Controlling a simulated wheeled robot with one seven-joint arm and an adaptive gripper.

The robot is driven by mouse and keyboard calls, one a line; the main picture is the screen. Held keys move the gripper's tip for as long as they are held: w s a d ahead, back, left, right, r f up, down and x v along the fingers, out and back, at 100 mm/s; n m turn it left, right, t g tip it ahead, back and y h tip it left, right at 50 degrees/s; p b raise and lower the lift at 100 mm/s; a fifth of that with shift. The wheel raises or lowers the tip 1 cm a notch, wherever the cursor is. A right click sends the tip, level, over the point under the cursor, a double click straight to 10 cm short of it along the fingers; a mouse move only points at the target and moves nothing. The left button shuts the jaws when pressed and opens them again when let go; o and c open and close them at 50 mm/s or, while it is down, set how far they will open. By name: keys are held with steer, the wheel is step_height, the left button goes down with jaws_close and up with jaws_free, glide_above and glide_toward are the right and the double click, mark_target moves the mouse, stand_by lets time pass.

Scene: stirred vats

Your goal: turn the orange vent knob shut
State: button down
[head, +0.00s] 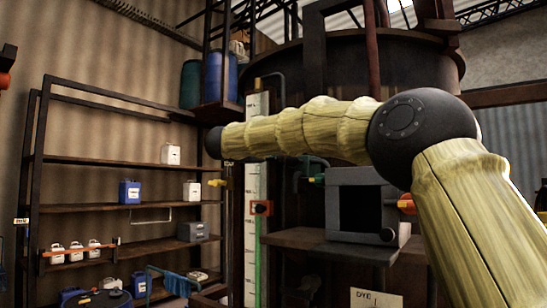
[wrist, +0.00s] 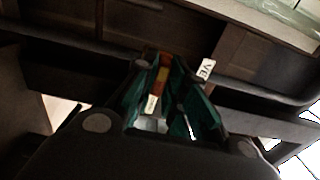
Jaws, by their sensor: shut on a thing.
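In the wrist view my gripper (wrist: 166,84) has its teal-padded fingers on both sides of a narrow orange and yellow piece, the vent knob (wrist: 162,75). The fingers are shut on it and cover much of its sides. A white tag (wrist: 206,70) with the letters "VE" shows just right of the fingers. The knob's turn angle is hard to read in the dim picture. In the head view my arm reaches leftward across the middle, and my gripper and the held knob cannot be made out.
In the wrist view a dark beam (wrist: 270,125) crosses behind the fingers. In the head view a large dark vat (head: 300,72) stands behind my arm, with a grey box (head: 352,178) below it. Shelves (head: 100,208) with several jugs stand at left.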

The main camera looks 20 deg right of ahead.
steer(key=shift+f, duration=0.1)
steer(key=c, duration=1.5)
jaws_free()
steer(key=shift+o, duration=0.2)
steer(key=v, duration=1.1)
steer(key=shift+s+a, duration=0.25)
steer(key=shift+a, duration=0.1)
steer(key=shift+d, duration=0.1)
